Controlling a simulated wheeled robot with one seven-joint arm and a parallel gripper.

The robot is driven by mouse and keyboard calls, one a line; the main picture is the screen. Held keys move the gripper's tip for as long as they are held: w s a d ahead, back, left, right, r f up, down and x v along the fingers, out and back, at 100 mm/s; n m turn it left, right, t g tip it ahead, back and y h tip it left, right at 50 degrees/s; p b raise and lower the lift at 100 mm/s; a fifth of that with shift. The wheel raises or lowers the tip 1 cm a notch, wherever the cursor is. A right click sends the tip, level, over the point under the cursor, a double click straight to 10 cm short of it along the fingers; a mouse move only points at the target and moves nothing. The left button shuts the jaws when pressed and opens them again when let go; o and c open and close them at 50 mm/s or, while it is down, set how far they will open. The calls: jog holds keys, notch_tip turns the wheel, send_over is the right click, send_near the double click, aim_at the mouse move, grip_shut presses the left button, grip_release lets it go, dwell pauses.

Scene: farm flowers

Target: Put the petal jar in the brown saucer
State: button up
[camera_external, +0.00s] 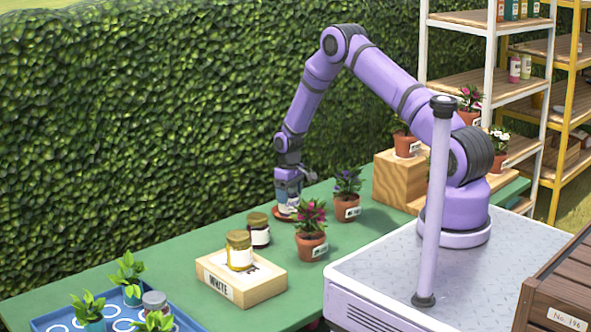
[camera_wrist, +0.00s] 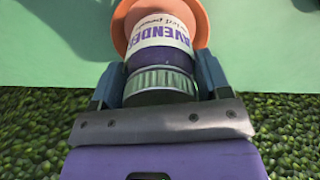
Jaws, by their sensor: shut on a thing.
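The petal jar (camera_wrist: 160,35) has a silver lid and a white label reading "LAVENDER". My gripper (camera_wrist: 158,76) is shut on it near the lid, one finger on each side. The brown saucer (camera_wrist: 203,24), orange-brown, shows around the far end of the jar in the wrist view. In the external view my gripper (camera_external: 289,188) points down over the saucer (camera_external: 279,215) at the back of the green table. The jar (camera_external: 288,203) is upright there, its base at or just above the saucer. I cannot tell whether they touch.
Potted flowers (camera_external: 347,207) (camera_external: 311,246) stand just right of the saucer. A blue tray (camera_external: 190,325) with seedlings is at front left. A hedge borders the table's back.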

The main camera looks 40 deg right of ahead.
jog(key=shift+f, duration=0.1)
jog(key=o, duration=1.1)
jog(key=shift+c, duration=0.2)
notch_tip(320, 180, up, 13)
jog(key=shift+f, duration=0.15)
jog(key=s+a+r+t, duration=0.1)
jog(key=s+r, duration=0.5)
jog(key=r, duration=0.4)
jog(key=s+a+r+m+t, duration=0.1)
jog(key=s+r, duration=0.5)
jog(key=r, duration=0.5)
jog(key=s+a+r+t, duration=0.1)
jog(key=s+a+r, duration=0.1)
jog(key=s+r, duration=0.6)
jog(key=s+r+t, duration=0.1)
jog(key=s+r, duration=0.2)
jog(key=s, duration=1)
jog(key=s+a+r+m+t, duration=0.1)
jog(key=s+r, duration=0.3)
jog(key=s, duration=0.9)
jog(key=shift+a+r+m, duration=0.3)
